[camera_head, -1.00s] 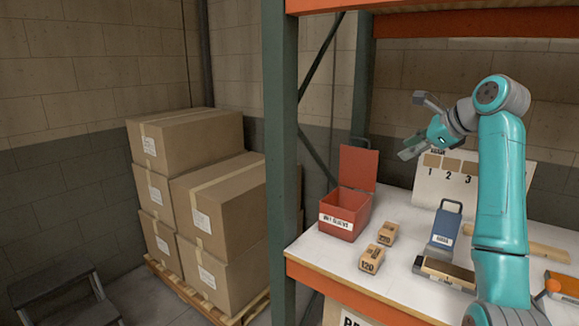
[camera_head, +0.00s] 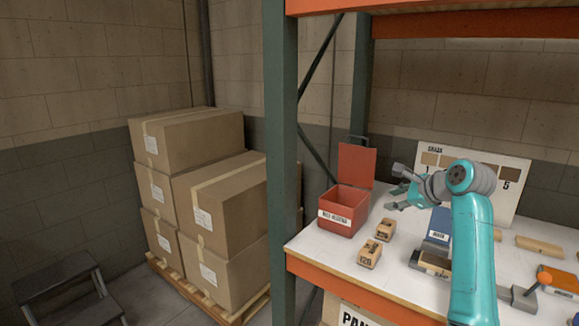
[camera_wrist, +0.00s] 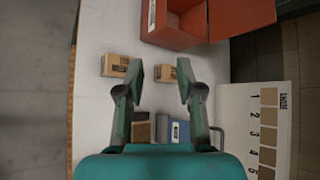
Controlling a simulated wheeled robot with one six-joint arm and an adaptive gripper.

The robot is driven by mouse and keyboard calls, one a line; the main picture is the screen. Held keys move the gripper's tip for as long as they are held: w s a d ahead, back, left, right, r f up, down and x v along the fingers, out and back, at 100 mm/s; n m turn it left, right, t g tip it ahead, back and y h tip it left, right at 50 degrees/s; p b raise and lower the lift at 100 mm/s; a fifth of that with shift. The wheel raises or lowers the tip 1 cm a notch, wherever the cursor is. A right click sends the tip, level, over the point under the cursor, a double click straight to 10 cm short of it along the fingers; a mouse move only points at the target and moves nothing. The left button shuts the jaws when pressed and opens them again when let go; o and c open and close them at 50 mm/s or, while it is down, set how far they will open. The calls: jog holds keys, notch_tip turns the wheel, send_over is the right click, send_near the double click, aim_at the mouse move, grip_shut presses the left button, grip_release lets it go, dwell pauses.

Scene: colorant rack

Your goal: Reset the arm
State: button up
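My teal arm reaches over the rack shelf in the head view. My gripper (camera_head: 397,188) is in the air to the right of the open red bin, pointing left. In the wrist view my gripper (camera_wrist: 171,72) has its two fingers spread apart with nothing between them. The shelf surface and two small tan blocks lie below it there.
The red bin (camera_head: 338,222) has its lid up. Two tan blocks (camera_head: 370,253) (camera_head: 386,229) sit beside it. A blue box (camera_head: 438,226) and a shade board (camera_head: 512,190) stand further right. A green rack post (camera_head: 281,150) rises at the shelf's left end. Cartons (camera_head: 230,215) are stacked beyond it.

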jog(key=s+a+f+n, duration=0.1)
jog(key=s+f, duration=0.2)
jog(key=f, duration=0.5)
jog(key=s+a+f+n+t+h, duration=0.1)
jog(key=s+f, duration=0.1)
jog(key=f, duration=0.7)
jog(key=s+a+f+n, duration=0.1)
jog(key=s+a+f, duration=0.15)
jog(key=f, duration=0.55)
jog(key=s+a+f+n+t+h, duration=0.1)
jog(key=s+f+n, duration=0.1)
jog(key=s+f, duration=0.7)
jog(key=s+a+f+n+h, duration=0.1)
jog(key=s+a+f+n, duration=0.15)
jog(key=s+f, duration=0.65)
jog(key=s+a+r+n+t+h, duration=0.15)
jog(key=s+n, duration=0.55)
jog(key=s, duration=1.9)
jog(key=s+r+n+t, duration=0.1)
jog(key=s+r+n, duration=0.6)
jog(key=s+r, duration=0.6)
jog(key=s, duration=0.4)
jog(key=shift+a, duration=0.3)
